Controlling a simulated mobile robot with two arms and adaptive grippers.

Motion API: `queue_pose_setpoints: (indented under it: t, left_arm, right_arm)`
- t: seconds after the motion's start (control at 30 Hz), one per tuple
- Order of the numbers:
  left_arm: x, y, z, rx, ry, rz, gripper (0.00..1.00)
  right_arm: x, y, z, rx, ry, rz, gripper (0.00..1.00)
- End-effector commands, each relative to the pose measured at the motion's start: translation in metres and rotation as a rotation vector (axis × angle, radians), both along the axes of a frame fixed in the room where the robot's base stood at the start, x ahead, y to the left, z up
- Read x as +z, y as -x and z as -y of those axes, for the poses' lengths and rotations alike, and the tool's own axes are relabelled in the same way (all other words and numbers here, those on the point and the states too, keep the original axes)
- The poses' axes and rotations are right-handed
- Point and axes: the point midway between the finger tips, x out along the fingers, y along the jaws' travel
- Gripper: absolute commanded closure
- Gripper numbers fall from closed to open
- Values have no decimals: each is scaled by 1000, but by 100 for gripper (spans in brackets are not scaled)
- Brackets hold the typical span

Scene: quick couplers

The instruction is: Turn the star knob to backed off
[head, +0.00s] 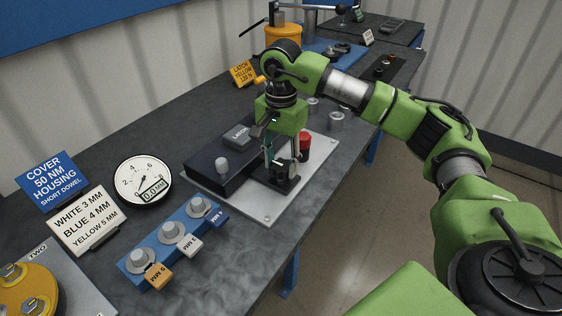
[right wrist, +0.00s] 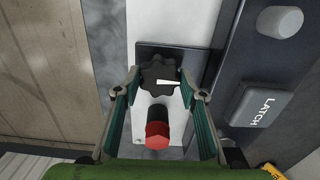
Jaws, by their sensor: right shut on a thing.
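The star knob (right wrist: 155,74) is black and lobed, with a white pointer, and sits on a dark block in the right wrist view. My right gripper (right wrist: 159,80) is shut on the knob, one finger on each side. In the head view my right gripper (head: 281,162) points down at the dark block on the light plate (head: 266,211), and its fingers hide much of the knob. My left gripper is not in view.
A red-topped post (right wrist: 157,132) stands close beside the knob. A dark box with a LATCH button (head: 237,134) and a grey knob (head: 222,165) is on its other side. A dial gauge (head: 142,181) and a blue block with several fittings (head: 172,238) lie nearer on the bench.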

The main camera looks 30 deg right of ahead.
Motion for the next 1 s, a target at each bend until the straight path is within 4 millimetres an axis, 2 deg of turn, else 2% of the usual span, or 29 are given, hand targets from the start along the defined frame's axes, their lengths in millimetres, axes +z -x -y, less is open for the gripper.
queue_pose_setpoints:
  t: [0.13,0.17,0.2,0.53,0.67,0.77,1.0]
  left_arm:
    - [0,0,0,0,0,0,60]
    - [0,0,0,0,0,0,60]
    - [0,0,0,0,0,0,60]
    - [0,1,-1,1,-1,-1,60]
    - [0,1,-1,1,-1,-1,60]
    - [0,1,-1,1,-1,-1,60]
    - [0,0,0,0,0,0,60]
  right_arm:
    - [1,-1,0,2,0,3,84]
    - [1,-1,0,2,1,4,55]
    - [1,-1,0,1,1,4,45]
    - [1,0,0,0,0,2,45]
    - [9,-1,0,0,-2,5,45]
    - [25,-2,0,0,-2,7,45]
    - [81,-2,0,0,-1,7,45]
